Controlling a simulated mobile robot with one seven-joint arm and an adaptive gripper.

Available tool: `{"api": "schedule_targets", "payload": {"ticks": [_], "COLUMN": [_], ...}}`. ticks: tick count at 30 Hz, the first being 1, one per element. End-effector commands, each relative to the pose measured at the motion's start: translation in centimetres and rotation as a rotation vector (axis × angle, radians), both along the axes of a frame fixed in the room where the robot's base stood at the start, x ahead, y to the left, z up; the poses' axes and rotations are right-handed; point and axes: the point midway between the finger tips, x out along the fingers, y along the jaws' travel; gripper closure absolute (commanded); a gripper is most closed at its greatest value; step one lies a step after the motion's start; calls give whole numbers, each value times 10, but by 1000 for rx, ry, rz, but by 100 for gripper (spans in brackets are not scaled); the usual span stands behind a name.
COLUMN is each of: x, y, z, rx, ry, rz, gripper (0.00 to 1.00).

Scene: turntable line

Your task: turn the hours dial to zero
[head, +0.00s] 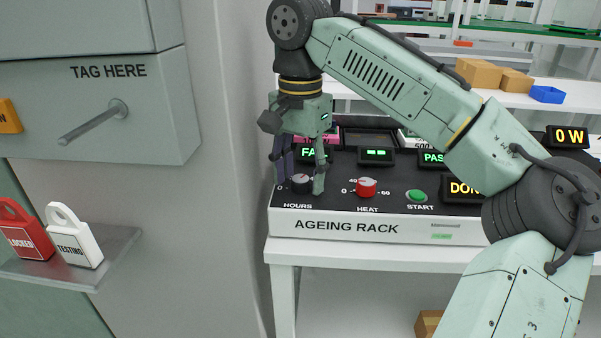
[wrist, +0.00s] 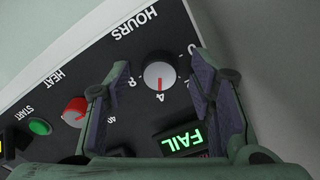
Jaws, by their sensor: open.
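The hours dial (head: 301,184) is a round knob with a white face and dark rim on the ageing rack's panel, at its front left. In the wrist view the dial (wrist: 158,72) shows a red pointer line aimed at the mark 4, with an 8 to one side. My gripper (head: 298,181) is open and points down over the dial. In the wrist view the fingers of my gripper (wrist: 161,74) stand on either side of the dial, with a gap on both sides. Whether the fingertips reach down to the dial's height is hard to tell.
Beside the dial are the red heat knob (head: 366,187) and the green start button (head: 417,196). A FAIL display (wrist: 184,140) lies behind the dial. A grey cabinet (head: 100,100) stands close on the left, with a peg sticking out and a shelf of tags below.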

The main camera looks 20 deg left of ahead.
Motion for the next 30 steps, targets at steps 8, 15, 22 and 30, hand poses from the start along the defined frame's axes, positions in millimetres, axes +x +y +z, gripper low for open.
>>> {"api": "schedule_targets", "payload": {"ticks": [8,15,22,30], "x": [0,0,0,0], "y": [0,0,0,0], "z": [0,0,0,1], "rx": [-1,-1,0,0], "ry": [0,0,0,0], "rz": [0,0,0,8], "gripper": [61,77,93,99]}}
